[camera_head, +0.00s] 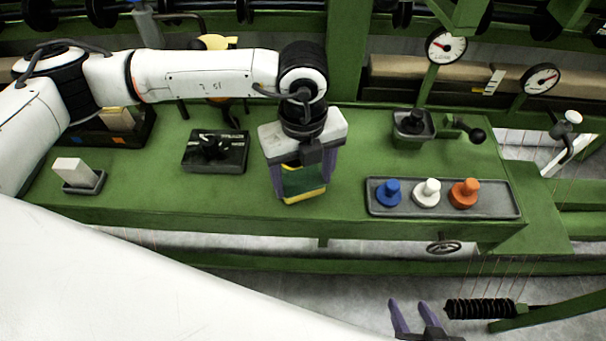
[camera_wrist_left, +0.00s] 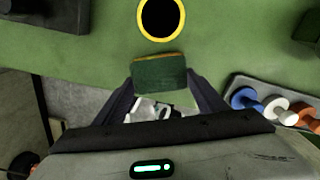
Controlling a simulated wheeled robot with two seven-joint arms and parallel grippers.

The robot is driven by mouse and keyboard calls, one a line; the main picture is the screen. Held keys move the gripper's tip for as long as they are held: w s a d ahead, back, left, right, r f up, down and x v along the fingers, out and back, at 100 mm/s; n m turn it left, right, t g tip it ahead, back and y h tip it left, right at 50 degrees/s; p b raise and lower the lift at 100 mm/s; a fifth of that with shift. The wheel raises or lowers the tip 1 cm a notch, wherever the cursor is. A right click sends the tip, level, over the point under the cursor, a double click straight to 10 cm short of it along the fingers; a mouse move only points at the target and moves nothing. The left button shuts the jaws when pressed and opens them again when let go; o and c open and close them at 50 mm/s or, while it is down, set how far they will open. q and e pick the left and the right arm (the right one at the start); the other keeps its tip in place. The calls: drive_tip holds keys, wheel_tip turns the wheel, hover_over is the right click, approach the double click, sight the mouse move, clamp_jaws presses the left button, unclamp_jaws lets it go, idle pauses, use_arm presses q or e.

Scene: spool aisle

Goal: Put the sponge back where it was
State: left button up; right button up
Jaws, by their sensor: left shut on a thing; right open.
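My left gripper (camera_head: 305,190) points down over the green bench and is shut on the sponge (camera_head: 304,181). The sponge is dark green with a yellow lower layer. In the left wrist view the sponge (camera_wrist_left: 159,74) sits between the fingertips. I cannot tell whether it touches the bench. Just beyond it on the bench is a yellow ring with a black centre (camera_wrist_left: 161,17), hidden behind the gripper in the head view. My right gripper (camera_head: 410,318) is open and empty, low in front of the bench.
A grey tray (camera_head: 501,205) with blue, white and orange knobbed pieces stands to the right. A black lever box (camera_head: 215,153) is left of the gripper. A white block (camera_head: 72,171) sits in a dark dish at far left. A grey cup-like box (camera_head: 410,130) and gauges stand behind.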

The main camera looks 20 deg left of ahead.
sight(303, 183)
use_arm(q)
drive_tip(key=shift+f, duration=0.1)
drive_tip(key=shift+f+b, duration=0.15)
drive_tip(key=shift+b, duration=0.15)
drive_tip(key=o, duration=1)
drive_tip(key=shift+c, duration=0.2)
wheel_tip(303, 183, up, 13)
drive_tip(key=shift+f, duration=0.2)
